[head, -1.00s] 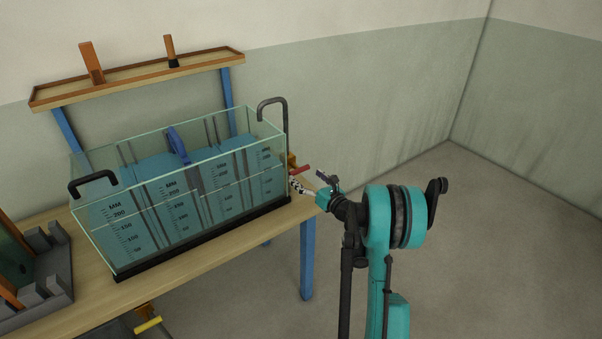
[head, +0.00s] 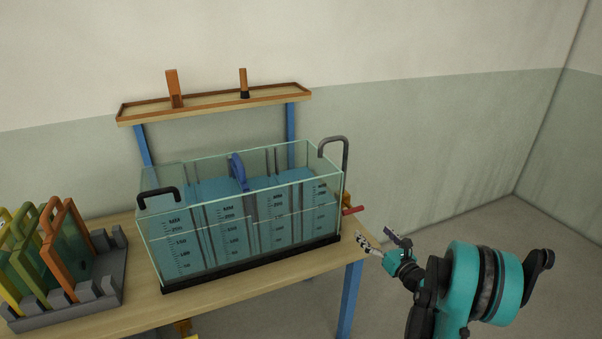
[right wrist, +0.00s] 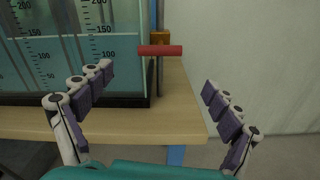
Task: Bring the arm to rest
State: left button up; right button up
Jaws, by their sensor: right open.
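My right gripper (head: 384,241) is open and empty off the right end of the table. In the right wrist view its two fingers (right wrist: 160,95) stand wide apart with nothing between them. Beyond them a red handle (right wrist: 160,51) sits on an orange-brown fitting at the tank's right end; the handle also shows in the head view (head: 354,210). The glass flume (head: 240,225) holds blue water between upright dividers, with printed scales on its front. A blue piece (head: 237,172) stands at its top middle. My left gripper is not in view.
The wooden table (head: 255,288) has a bare front strip. A grey rack (head: 75,312) holds yellow, green and orange frames (head: 70,245) at the left. A grey bent pipe (head: 345,165) rises at the tank's right end.

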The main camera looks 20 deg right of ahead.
jog(key=s+a+r+n+g+y, duration=0.1)
jog(key=s+a+r+n+g, duration=0.2)
jog(key=a+n, duration=0.75)
jog(key=s+a+r+n+g+y, duration=0.1)
jog(key=s+a+n+g+y, duration=0.2)
jog(key=a+n, duration=0.75)
jog(key=s+a+f+n+g+h, duration=0.1)
jog(key=s+a+n+g+h, duration=0.1)
jog(key=s+n, duration=0.6)
jog(key=s+a+f+n+g+h, duration=0.1)
jog(key=s+a+n+g+h, duration=0.2)
jog(key=s+n, duration=0.5)
jog(key=shift+s+a+f+n, duration=0.25)
jog(key=shift+s+a, duration=0.55)
jog(key=shift+s, duration=1.1)
jog(key=shift+r, duration=0.1)
jog(key=shift+c, duration=0.2)
